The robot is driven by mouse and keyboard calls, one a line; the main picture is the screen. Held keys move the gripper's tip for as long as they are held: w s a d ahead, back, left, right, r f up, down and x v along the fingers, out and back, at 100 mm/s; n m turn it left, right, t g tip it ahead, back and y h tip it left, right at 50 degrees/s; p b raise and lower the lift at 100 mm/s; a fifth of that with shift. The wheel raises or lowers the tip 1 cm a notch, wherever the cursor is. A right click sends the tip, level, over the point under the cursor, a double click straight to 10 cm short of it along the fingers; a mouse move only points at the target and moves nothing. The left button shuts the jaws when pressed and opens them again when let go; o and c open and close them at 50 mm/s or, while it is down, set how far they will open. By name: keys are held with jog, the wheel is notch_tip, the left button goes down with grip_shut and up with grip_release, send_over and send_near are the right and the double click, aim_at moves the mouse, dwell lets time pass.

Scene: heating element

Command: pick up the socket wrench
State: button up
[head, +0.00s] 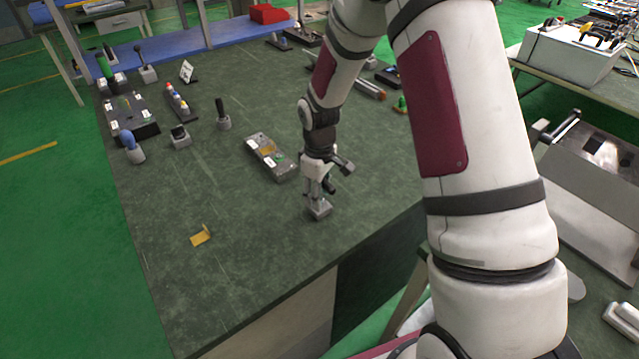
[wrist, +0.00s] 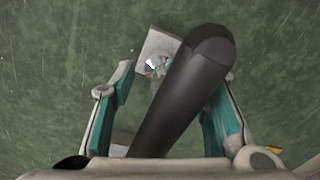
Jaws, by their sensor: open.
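The socket wrench shows in the wrist view as a thick dark handle (wrist: 185,90), slanting from lower left to upper right between my fingers. A grey block-shaped holder (wrist: 158,44) with a shiny metal piece shows behind the handle. In the head view this grey holder (head: 319,210) stands near the table's front right edge. My gripper (head: 319,194) is just above it, pointing down. In the wrist view my gripper (wrist: 174,80) is open, with teal-padded fingers on both sides of the handle. I cannot tell whether a finger touches it. The wrench's lower part is mostly hidden.
A grey box-like device (head: 272,157) lies just left of my gripper. A yellow bracket (head: 201,236) lies on the green table (head: 245,215) at the front left. Several tools in holders stand at the back left. The front middle of the table is clear.

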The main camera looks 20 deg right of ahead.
jog(key=shift+c, duration=0.3)
grip_shut()
jog(key=shift+r, duration=0.1)
